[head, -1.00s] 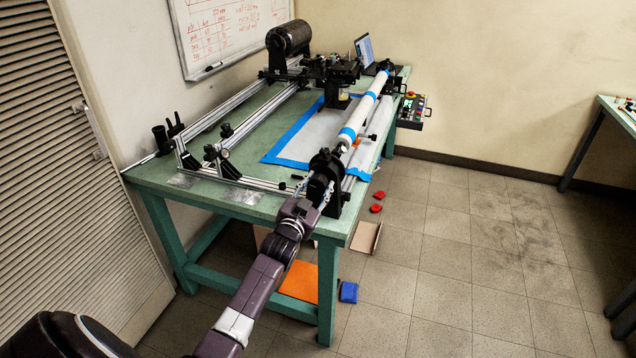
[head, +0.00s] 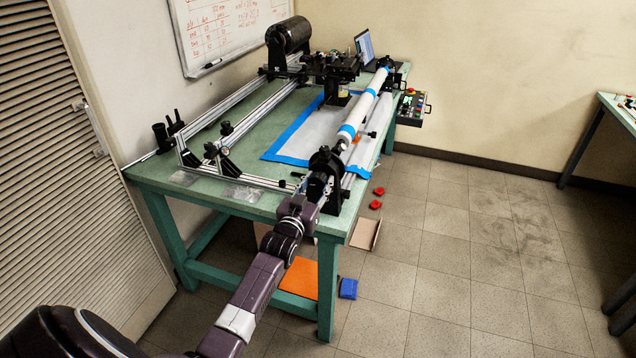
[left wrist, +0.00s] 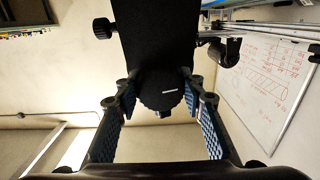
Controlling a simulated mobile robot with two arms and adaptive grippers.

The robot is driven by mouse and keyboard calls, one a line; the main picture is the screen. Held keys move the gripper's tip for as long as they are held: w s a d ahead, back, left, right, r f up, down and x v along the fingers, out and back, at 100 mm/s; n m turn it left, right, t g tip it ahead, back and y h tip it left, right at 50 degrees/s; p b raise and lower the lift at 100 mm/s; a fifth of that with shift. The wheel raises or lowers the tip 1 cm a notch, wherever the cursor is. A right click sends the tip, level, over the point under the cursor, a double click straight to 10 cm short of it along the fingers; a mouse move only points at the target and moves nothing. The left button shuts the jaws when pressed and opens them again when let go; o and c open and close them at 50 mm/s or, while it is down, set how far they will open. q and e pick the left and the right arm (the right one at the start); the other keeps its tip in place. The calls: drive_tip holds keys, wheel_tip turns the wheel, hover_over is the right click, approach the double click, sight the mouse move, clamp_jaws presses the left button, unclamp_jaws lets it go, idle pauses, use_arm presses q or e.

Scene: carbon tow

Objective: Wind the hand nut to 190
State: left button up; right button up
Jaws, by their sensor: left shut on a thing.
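The hand nut (left wrist: 160,94) is a black, ridged round knob with a short white mark on its face. It sits at the end of a black stand (head: 328,168) at the near end of the winding machine. In the left wrist view my left gripper (left wrist: 160,108) has a blue-padded finger on each side of the nut and is shut on it. In the head view my left gripper (head: 314,188) reaches the near end of the stand and hides most of the nut. No number can be read on the nut. My right gripper is not in view.
A white tube with blue bands (head: 364,108) runs back from the stand along the green table (head: 238,122). A control box (head: 412,108) is at the table's right edge. Red pieces (head: 376,205) and a blue block (head: 348,289) lie on the floor. The floor at right is open.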

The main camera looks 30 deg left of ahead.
use_arm(q)
drive_tip(key=shift+f, duration=0.1)
drive_tip(key=o, duration=1.2)
drive_tip(key=v, duration=1.2)
drive_tip(key=shift+f, duration=0.1)
